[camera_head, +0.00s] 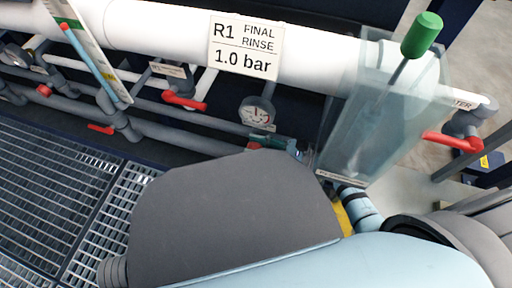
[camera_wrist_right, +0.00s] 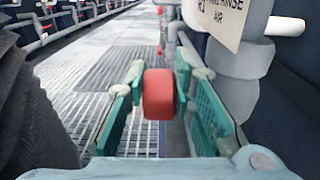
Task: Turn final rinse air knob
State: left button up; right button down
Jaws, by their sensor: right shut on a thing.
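The red air knob (camera_wrist_right: 159,94) sits between the green finger pads of my right gripper (camera_wrist_right: 158,100) in the right wrist view. The gripper is shut on it, with one pad on each side. A white sign (camera_wrist_right: 221,18) reading "RINSE", "R1" and "AIR" hangs just above and right of it. In the head view my right gripper (camera_head: 278,144) shows only in part beyond my grey arm link, and a bit of the red knob (camera_head: 253,146) shows at its tips. My left gripper is not in view.
A white pipe carries the "R1 FINAL RINSE 1.0 bar" sign (camera_head: 246,46). A pressure gauge (camera_head: 257,112) stands just above the knob. Red valve handles (camera_head: 184,101) sit along the grey pipes. A clear panel (camera_head: 375,110) and a green-capped lever (camera_head: 422,35) stand to the right. Metal grating (camera_head: 60,190) lies left.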

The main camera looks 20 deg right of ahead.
jog(key=c, duration=1.6)
grip_release()
jog(key=shift+c, duration=0.2)
jog(key=v, duration=1.2)
jog(key=shift+f, duration=0.1)
